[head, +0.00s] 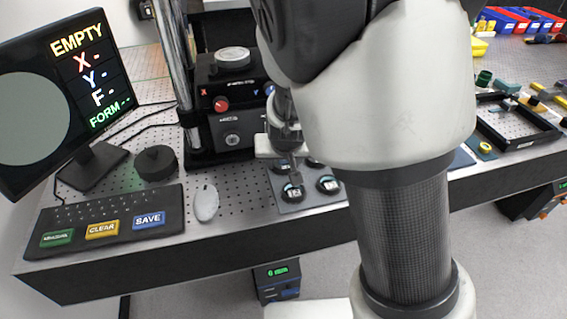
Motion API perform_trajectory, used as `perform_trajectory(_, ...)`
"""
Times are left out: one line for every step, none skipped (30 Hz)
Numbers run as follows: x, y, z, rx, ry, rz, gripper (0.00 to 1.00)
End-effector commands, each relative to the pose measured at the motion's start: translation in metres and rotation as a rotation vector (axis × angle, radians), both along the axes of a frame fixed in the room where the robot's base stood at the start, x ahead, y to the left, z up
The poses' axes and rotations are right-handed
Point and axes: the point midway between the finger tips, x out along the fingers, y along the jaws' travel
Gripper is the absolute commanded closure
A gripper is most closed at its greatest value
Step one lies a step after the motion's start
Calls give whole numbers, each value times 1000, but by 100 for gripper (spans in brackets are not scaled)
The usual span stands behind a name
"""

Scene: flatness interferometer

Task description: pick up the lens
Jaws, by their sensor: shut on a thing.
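A grey tray (312,203) on the perforated bench bears several dark round lens pieces with pale labels. The lens (292,193) at the tray's front left is directly below my gripper (294,180). My gripper points down and its narrow fingers are shut on this lens at its top. I cannot tell whether the lens is clear of the tray. Another lens piece (328,184) sits just to the right. My arm hides part of the tray's right side and back.
The interferometer (230,95) stands behind with its post (175,60). A monitor (60,95) reads EMPTY. A keyboard (105,222), a mouse (205,203) and a black knob (155,162) lie left. A black frame (520,142) and colored bins (515,20) are right.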

Motion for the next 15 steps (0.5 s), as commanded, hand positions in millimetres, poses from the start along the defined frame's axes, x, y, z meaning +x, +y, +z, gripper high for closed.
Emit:
perform_trajectory(0, 0, 0, 0, 0, 0, 81)
perform_trajectory(0, 0, 1, 0, -1, 0, 81)
perform_trajectory(0, 0, 3, 0, -1, 0, 81)
perform_trajectory(0, 0, 5, 1, -1, 0, 81)
perform_trajectory(0, 1, 9, 0, -2, 1, 81)
perform_trajectory(0, 1, 15, 1, -3, 2, 81)
perform_trajectory(0, 1, 20, 2, -3, 1, 81)
perform_trajectory(0, 1, 26, 2, -3, 1, 81)
perform_trajectory(0, 2, 35, 2, -3, 3, 81)
perform_trajectory(1, 2, 42, 2, -4, 3, 81)
perform_trajectory(0, 2, 49, 2, -4, 2, 81)
perform_trajectory(0, 1, 57, 0, -2, 4, 81)
perform_trajectory(0, 2, 63, 2, -3, 3, 81)
perform_trajectory(0, 2, 69, 2, -3, 2, 81)
perform_trajectory(0, 2, 76, 2, -3, 3, 81)
